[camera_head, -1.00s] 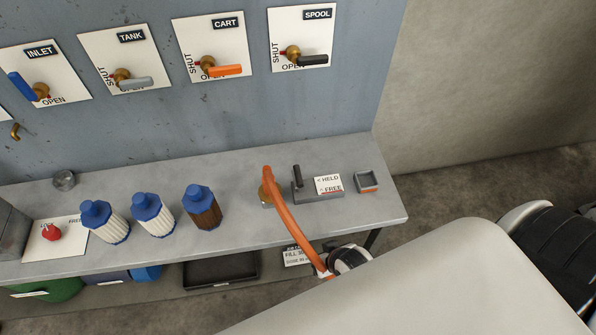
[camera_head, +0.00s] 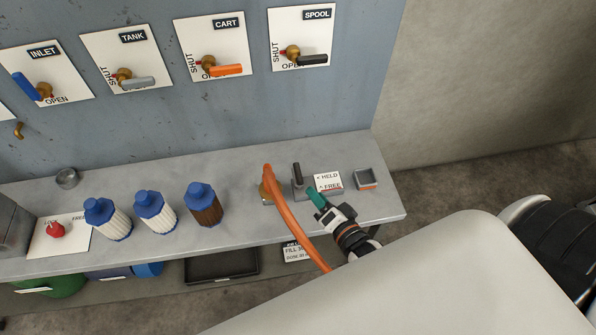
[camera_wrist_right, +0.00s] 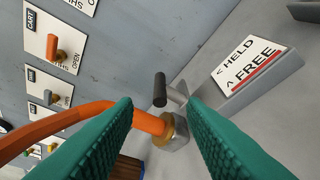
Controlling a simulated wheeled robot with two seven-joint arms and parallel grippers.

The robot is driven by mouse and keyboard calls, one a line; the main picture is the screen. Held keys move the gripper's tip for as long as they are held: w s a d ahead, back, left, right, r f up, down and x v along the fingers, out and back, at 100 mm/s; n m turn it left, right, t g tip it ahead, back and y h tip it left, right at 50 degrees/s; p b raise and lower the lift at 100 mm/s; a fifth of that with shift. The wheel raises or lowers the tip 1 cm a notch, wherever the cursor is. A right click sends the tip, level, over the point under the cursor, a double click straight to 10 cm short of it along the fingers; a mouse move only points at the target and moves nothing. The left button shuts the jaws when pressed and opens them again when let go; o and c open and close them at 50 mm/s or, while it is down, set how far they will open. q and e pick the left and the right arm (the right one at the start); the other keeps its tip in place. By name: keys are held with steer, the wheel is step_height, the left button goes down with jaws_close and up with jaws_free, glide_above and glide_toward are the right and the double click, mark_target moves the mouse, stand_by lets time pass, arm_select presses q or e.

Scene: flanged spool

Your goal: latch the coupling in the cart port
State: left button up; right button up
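The orange hose (camera_head: 288,215) ends at a brass coupling (camera_head: 265,192) at the bench, which also shows in the right wrist view (camera_wrist_right: 172,132). Whether it is fully seated cannot be told. Beside it, a dark-handled lever (camera_head: 297,172) stands up from a grey block (camera_head: 309,196) with a HELD/FREE label (camera_head: 328,181). The black lever handle shows between my fingers in the right wrist view (camera_wrist_right: 160,90). My right gripper (camera_head: 316,198) is near the block's front, with its teal fingers apart and empty (camera_wrist_right: 160,110). My left gripper is not in view.
Three blue-capped bottles (camera_head: 154,213) stand to the left on the bench (camera_head: 240,235). A small grey open box (camera_head: 366,179) sits right of the block. The CART valve (camera_head: 222,70) with its orange handle is on the wall panel. The hose runs close left of my right gripper.

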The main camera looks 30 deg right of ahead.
mark_target(298, 171)
steer(key=p+x, duration=0.1)
steer(key=x, duration=1)
steer(key=shift+c, duration=0.6)
jaws_close()
